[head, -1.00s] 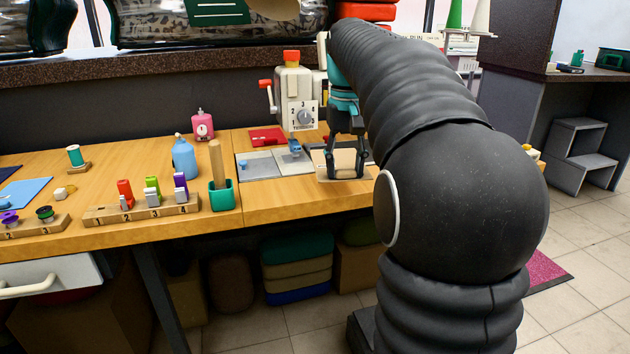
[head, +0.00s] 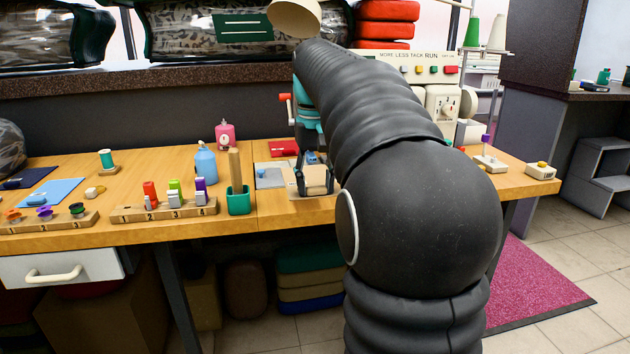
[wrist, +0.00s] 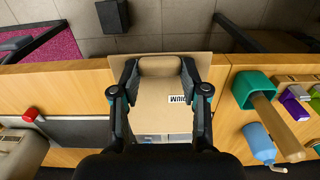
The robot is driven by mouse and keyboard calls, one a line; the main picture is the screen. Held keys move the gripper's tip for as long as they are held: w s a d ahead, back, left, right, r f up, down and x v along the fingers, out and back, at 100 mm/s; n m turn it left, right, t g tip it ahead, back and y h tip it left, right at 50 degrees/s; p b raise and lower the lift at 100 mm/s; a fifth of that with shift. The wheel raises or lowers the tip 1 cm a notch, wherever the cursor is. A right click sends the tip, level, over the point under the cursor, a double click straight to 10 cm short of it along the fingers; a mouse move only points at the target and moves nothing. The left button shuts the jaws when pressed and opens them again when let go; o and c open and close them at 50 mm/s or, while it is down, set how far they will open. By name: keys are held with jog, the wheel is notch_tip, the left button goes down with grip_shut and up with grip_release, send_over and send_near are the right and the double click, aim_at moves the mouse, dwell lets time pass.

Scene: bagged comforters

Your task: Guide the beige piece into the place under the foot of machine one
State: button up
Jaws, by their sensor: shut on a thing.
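My gripper (wrist: 160,75) is shut on the beige piece (wrist: 150,112), its two fingers on either side of a rolled beige part at the piece's edge. The piece is a flat board with a white label, partly readable and upside down in the wrist view. In the head view my gripper (head: 315,178) and the piece (head: 316,191) are at the front of the table, right of the green cup.
The green cup (head: 239,201) with a wooden stick and the blue bottle (head: 205,165) stand close left of my gripper. A numbered wooden rack (head: 165,212) is further left. A red pad (head: 284,148) and grey plate (head: 270,178) lie behind. Cones and small blocks stand right.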

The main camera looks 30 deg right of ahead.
aim_at(306, 173)
notch_tip(306, 173, down, 5)
jog(key=b, duration=0.3)
jog(key=shift+f, duration=0.1)
dwell(0.5)
jog(key=shift+w+d+f+p, duration=0.1)
jog(key=shift+w+d+p, duration=0.15)
jog(key=shift+w+p, duration=0.45)
jog(key=shift+w+d+p, duration=0.2)
jog(key=shift+w+p, duration=0.2)
jog(key=shift+w, duration=0.5)
jog(key=shift+w+d+f+p, duration=0.1)
jog(key=shift+w+d+p, duration=0.15)
jog(key=shift+w+p, duration=0.45)
jog(key=shift+w, duration=0.1)
jog(key=shift+w, duration=0.1)
jog(key=shift+w+d, duration=0.25)
jog(key=shift+w, duration=0.5)
jog(key=shift+w+d, duration=0.2)
jog(key=shift+w, duration=0.6)
jog(key=shift+w+d, duration=0.25)
jog(key=shift+w, duration=0.5)
